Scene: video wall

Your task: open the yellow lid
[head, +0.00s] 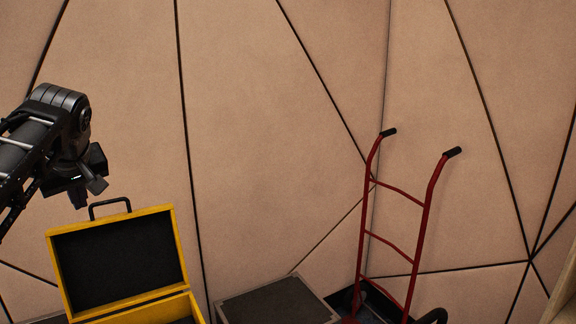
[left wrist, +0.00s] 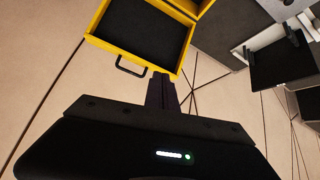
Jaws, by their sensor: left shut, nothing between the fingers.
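The yellow lid (head: 118,262) stands raised on its yellow case (head: 160,313) at the lower left of the head view, its dark inner face showing. A black handle (head: 110,205) sits on its top edge. The lid also shows upside down in the left wrist view (left wrist: 140,38), with the handle (left wrist: 131,66) below it. My left gripper (head: 86,194) is shut and empty, just above and left of the handle. In the left wrist view the fingers (left wrist: 161,90) end close to the lid's handle edge; I cannot tell if they touch. My right gripper is out of view.
A dark grey-topped box (head: 275,303) stands right of the case. A red hand truck (head: 413,240) with black grips stands further right. A panelled beige wall (head: 260,120) fills the background.

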